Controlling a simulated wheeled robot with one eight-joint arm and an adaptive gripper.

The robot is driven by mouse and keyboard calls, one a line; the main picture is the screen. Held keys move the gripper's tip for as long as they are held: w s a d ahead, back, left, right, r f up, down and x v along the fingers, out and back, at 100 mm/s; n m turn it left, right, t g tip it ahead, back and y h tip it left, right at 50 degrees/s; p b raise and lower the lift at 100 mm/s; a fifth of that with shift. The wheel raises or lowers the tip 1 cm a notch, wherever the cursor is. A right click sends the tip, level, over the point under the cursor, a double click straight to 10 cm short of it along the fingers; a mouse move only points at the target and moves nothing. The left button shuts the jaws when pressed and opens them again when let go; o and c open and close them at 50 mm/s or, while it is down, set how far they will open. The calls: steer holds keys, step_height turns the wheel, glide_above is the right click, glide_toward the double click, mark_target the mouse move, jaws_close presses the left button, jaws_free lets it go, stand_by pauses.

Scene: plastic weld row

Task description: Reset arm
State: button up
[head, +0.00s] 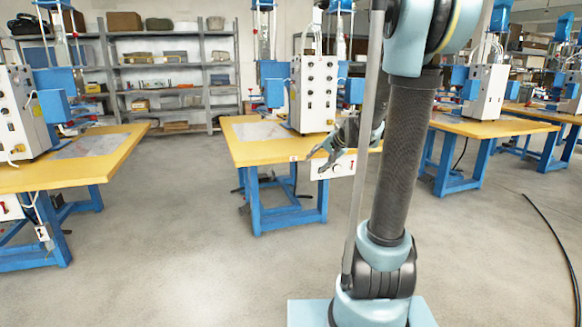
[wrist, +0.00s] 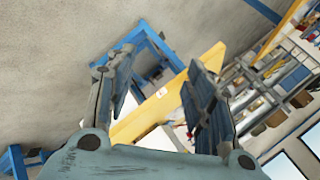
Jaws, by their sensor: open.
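My gripper (head: 318,160) shows in the head view left of my arm's thick dark link, in front of the middle yellow-topped table (head: 265,150). In the wrist view my gripper (wrist: 158,95) has its two dark fingers spread apart with nothing between them. Through the gap a yellow table edge and blue table legs (wrist: 150,55) show, tilted in the picture. Part of my arm behind the dark link is hidden in the head view.
A white control box (head: 315,93) stands on the middle table. Another yellow-topped table (head: 105,165) is at left, and one (head: 490,122) at right. Grey shelves (head: 170,70) stand at the back. A black cable (head: 555,235) lies on the floor at right. Open floor (head: 190,235) lies left of my arm.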

steer(key=s+d+f+n+g+h, duration=0.1)
steer(key=s+d+f+h, duration=0.1)
steer(key=s, duration=0.9)
steer(key=s+d+f+n+g+h, duration=0.2)
steer(key=s+f, duration=0.3)
steer(key=s, duration=0.7)
steer(key=s+d+f+n+g+h, duration=0.1)
steer(key=s+d+f, duration=0.3)
steer(key=s, duration=0.7)
steer(key=shift+s+d+n+g+h, duration=0.2)
steer(key=shift+s+n+g+h, duration=0.15)
steer(key=shift+n, duration=0.35)
steer(key=shift+w+f, duration=0.25)
steer(key=shift+w, duration=0.1)
